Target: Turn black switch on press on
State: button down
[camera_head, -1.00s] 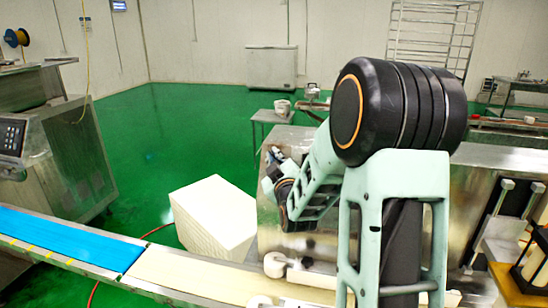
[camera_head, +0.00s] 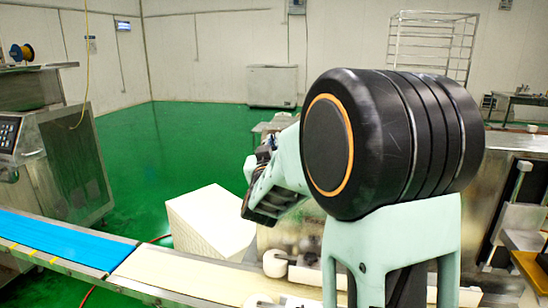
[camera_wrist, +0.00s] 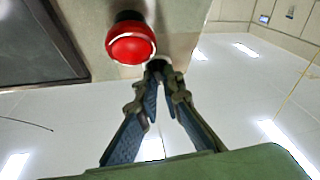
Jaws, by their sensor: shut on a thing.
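In the wrist view my gripper (camera_wrist: 159,72) points up at the underside edge of a metal panel (camera_wrist: 182,35). Its two fingers come together at the tips, just below and right of a red push button (camera_wrist: 131,43) with a black collar. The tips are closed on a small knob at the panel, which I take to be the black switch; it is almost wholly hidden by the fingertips. In the head view my large arm joint blocks the right middle, and the switch cannot be made out.
A dark screen-like panel (camera_wrist: 38,42) lies left of the red button. In the head view a conveyor with a blue belt (camera_head: 50,240) and a cream belt (camera_head: 190,278) runs along the front. A white block stack (camera_head: 210,220) stands behind it. Green floor is open beyond.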

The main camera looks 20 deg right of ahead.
jog(key=m+h+b, duration=0.1)
jog(key=m, duration=0.1)
jog(key=m+g+h+b, duration=0.1)
jog(key=m+h, duration=0.1)
jog(key=m, duration=0.1)
jog(key=shift+w+a+f+g+h+b, duration=0.2)
jog(key=shift+g+h+b, duration=0.1)
jog(key=shift+b, duration=0.1)
jog(key=m, duration=0.2)
jog(key=m+g+h, duration=0.2)
jog(key=m, duration=0.1)
jog(key=shift+r+m, duration=0.25)
jog(key=shift+m, duration=0.05)
jog(key=shift+r+m+g+h+p, duration=0.1)
jog(key=shift+m+g+h+p, duration=0.4)
jog(key=shift+m+g, duration=0.95)
jog(key=shift+m+g+h+p, duration=0.5)
jog(key=shift+m+g, duration=0.35)
jog(key=shift+m, duration=1.1)
jog(key=c, duration=2.1)
grip_release()
jog(key=shift+a, duration=0.15)
jog(key=v, duration=1.1)
jog(key=shift+s+a, duration=0.2)
jog(key=shift+a, duration=0.15)
